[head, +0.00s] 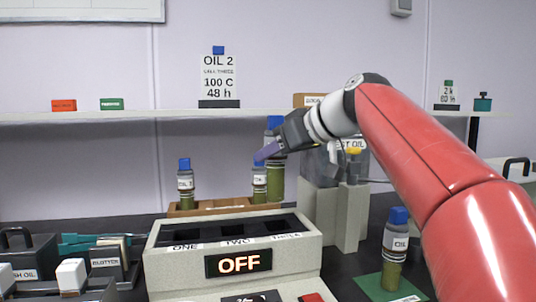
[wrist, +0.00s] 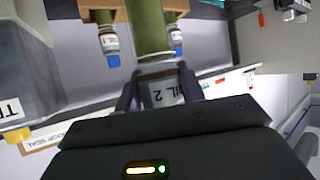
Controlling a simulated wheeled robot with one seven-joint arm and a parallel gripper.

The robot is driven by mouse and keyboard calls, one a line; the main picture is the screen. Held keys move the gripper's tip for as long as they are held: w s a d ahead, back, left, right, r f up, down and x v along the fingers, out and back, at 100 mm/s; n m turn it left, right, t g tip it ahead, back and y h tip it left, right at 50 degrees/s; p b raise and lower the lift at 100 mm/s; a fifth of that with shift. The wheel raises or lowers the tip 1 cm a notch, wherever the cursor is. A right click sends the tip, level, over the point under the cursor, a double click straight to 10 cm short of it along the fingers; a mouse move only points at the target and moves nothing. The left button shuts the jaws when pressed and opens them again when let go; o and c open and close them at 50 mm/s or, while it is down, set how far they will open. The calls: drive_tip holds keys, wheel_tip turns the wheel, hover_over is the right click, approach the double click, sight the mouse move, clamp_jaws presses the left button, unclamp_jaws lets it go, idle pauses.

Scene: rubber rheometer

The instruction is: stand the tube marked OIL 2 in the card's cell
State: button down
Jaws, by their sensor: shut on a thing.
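My gripper (head: 268,152) is shut on a blue-capped tube with green contents (head: 276,182). The wrist view shows the tube (wrist: 150,30) between the fingers (wrist: 160,92), with an upside-down label reading OIL 2. The tube is upright; its lower end overlaps the rack's right end in the head view, and I cannot tell if it is clear of it. The card (head: 219,78) on the shelf reads OIL 2, a small line that looks like CELL THREE, 100 C, 48 h. The heating block (head: 180,262) has dark cells labelled ONE, TWO, THREE, left to right; THREE is at the right.
A brown rack (head: 190,211) behind the block holds two other blue-capped tubes, one at left (head: 185,185) and one near the held tube (head: 259,182). Another OIL tube (head: 396,245) stands on a green mat (head: 365,286). A grey machine (head: 325,205) stands right of the rack. The block's display reads OFF.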

sight(284, 203)
drive_tip(key=shift+s+d+r, duration=0.1)
drive_tip(key=shift+s+d, duration=0.15)
drive_tip(key=shift+f+b, duration=1.8)
drive_tip(key=shift+f, duration=0.05)
drive_tip(key=shift+f, duration=0.15)
drive_tip(key=shift+f+b, duration=3.6)
drive_tip(key=shift+f, duration=0.1)
drive_tip(key=c, duration=0.8)
unclamp_jaws()
